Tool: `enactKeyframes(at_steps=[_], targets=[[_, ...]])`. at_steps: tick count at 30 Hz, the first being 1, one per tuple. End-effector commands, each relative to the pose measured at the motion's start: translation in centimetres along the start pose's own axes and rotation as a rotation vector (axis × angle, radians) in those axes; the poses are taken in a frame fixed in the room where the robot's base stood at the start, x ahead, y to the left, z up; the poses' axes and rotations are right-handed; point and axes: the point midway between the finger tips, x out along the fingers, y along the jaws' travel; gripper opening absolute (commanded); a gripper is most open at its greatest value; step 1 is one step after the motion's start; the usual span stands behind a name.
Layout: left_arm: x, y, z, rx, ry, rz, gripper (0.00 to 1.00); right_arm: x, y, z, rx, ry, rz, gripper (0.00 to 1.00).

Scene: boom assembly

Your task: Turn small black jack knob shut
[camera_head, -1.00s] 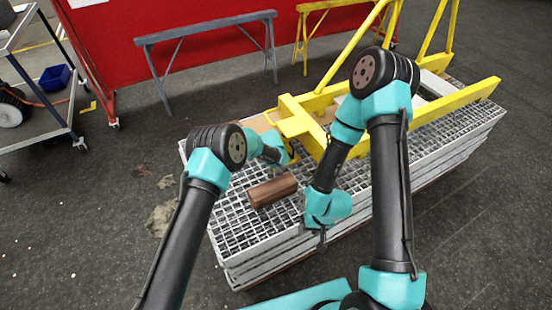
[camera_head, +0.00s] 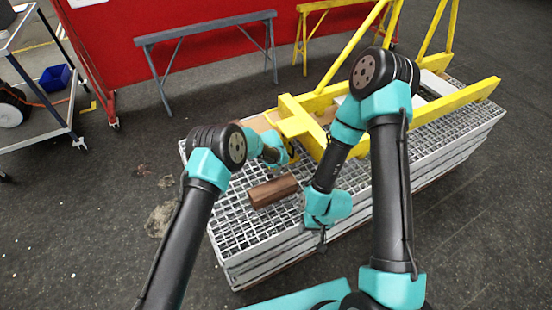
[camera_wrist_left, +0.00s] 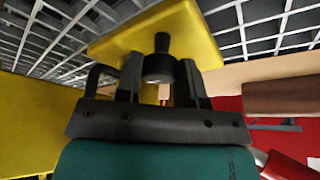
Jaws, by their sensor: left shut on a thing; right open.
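The small black jack knob (camera_wrist_left: 159,68) shows in the left wrist view as a round black head with a stem against a yellow plate (camera_wrist_left: 120,48). My left gripper (camera_wrist_left: 162,80) has its two dark fingers on either side of the knob and is shut on it. In the head view my left gripper (camera_head: 287,154) is at the near end of the yellow boom frame (camera_head: 298,118), and the knob is too small or hidden to make out there. My right gripper (camera_head: 321,240) is open and empty at the front edge of the grating, pointing down.
A brown block (camera_head: 273,190) lies on the stacked metal grating (camera_head: 238,228) between my two grippers, and it seems to show in the left wrist view (camera_wrist_left: 280,97). Grey (camera_head: 208,30) and yellow trestles stand behind. A cart (camera_head: 40,125) is far left. The front left grating is clear.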

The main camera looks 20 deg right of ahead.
Motion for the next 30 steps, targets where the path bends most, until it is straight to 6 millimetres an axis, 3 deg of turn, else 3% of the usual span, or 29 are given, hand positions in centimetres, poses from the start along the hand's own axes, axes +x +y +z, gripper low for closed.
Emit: enactKeyframes(at_steps=[30], targets=[[0.0, -0.1, -0.08, 0.326, 0.001, 0.137, 0.12, 0.0, 0.0, 0.0, 0.0, 0.0, 0.0, 0.43]])
